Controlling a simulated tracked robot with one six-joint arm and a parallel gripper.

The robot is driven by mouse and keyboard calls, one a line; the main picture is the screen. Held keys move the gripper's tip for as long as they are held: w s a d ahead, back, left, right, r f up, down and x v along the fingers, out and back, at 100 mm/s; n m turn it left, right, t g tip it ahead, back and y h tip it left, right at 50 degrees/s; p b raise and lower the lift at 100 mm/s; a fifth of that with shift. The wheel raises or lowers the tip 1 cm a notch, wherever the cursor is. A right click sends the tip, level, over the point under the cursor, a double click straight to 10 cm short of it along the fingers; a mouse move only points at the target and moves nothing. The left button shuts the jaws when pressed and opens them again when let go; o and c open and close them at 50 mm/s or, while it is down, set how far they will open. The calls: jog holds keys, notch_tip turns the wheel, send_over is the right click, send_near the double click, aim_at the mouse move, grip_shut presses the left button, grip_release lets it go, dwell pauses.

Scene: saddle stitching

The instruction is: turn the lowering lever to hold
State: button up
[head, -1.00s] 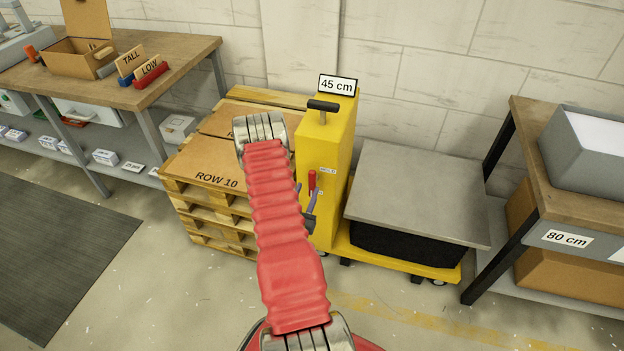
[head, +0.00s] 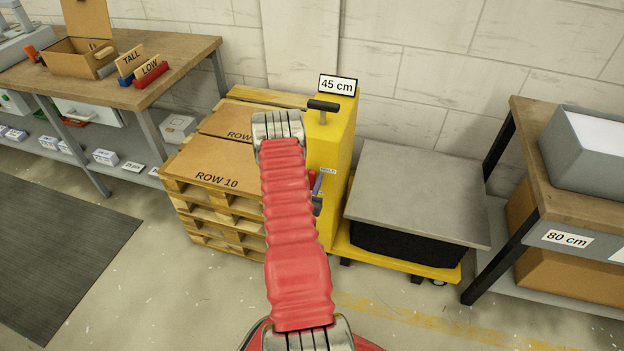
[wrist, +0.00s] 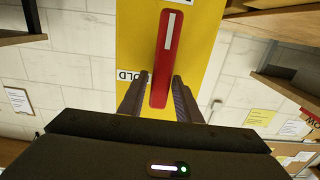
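The red lowering lever (wrist: 166,55) is on the front of the yellow lift-table column (wrist: 205,45). In the wrist view it runs lengthwise between the two fingers of my gripper (wrist: 160,90), with a narrow gap showing on each side. My gripper looks open around it. The white HOLD label (wrist: 128,76) is beside the lever, partly hidden by the left finger. In the head view my red arm covers most of the lever and gripper; the HOLD label (head: 328,171) shows on the yellow column (head: 335,130).
The lift table's grey platform (head: 420,185) is right of the column. A pallet stack with ROW 10 cartons (head: 205,170) stands close on the left. A bench with an 80 cm sign (head: 567,238) is at right. A black handle (head: 323,105) tops the column.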

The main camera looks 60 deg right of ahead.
grip_shut()
jog(key=shift+a, duration=0.1)
jog(key=shift+w+n, duration=0.1)
jog(key=shift+n, duration=0.3)
jog(key=n, duration=0.1)
jog(key=w+n, duration=0.1)
jog(key=n, duration=0.1)
jog(key=shift+f+n, duration=0.1)
jog(key=shift+n, duration=0.2)
jog(key=f+n, duration=0.1)
jog(key=n, duration=0.3)
jog(key=w+f+n, duration=0.1)
jog(key=n, duration=0.4)
jog(key=w+f+n, duration=0.1)
jog(key=n, duration=0.3)
jog(key=shift+a+n, duration=0.15)
jog(key=shift+n, duration=0.15)
jog(key=shift+f, duration=0.1)
